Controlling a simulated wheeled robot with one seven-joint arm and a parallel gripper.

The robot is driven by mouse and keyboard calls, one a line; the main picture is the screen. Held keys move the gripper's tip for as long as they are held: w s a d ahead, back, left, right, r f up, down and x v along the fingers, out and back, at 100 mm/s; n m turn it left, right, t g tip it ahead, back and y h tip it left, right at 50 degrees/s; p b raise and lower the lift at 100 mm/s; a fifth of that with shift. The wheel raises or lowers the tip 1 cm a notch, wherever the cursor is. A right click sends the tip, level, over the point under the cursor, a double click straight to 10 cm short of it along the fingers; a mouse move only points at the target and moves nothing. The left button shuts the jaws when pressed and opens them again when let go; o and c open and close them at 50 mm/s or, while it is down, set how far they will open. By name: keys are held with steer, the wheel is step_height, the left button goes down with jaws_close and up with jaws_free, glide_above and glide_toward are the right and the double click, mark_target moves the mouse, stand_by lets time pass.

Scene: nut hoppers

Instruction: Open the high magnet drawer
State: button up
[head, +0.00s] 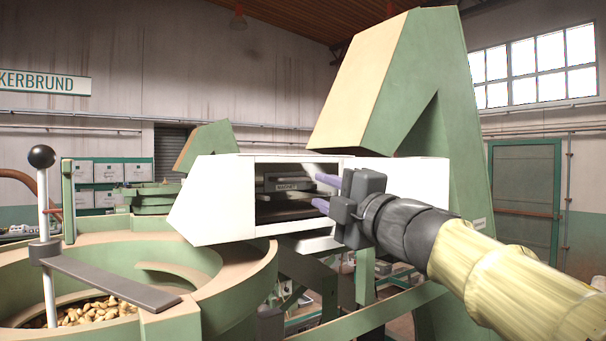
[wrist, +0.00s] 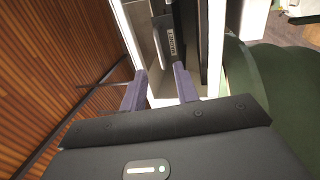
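The magnet drawer (head: 285,187) is a dark front with a small label, set inside the opening of a white housing (head: 215,200) in the middle of the head view. A light horizontal bar runs across it. In the wrist view the drawer front (wrist: 172,40) with its label lies just beyond the fingers. My gripper (head: 322,192) is at the right of the opening, with its two purple fingers apart and pointing left towards the drawer. In the wrist view the fingers (wrist: 160,88) are spread with nothing seen between them. I cannot tell whether they touch the bar.
A round green hopper (head: 255,262) with nuts (head: 98,312) stands at left front, with a black-knobbed lever (head: 42,157) beside it. A tall green chute (head: 370,80) rises behind the housing. White boxes (head: 108,172) stand at the back left.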

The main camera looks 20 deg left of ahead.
mark_target(297, 181)
steer(key=p+x, duration=0.2)
steer(key=x, duration=0.4)
steer(key=shift+r, duration=0.1)
steer(key=shift+w+a+p, duration=0.3)
steer(key=shift+w+a, duration=0.05)
steer(key=shift+a, duration=0.05)
jaws_close()
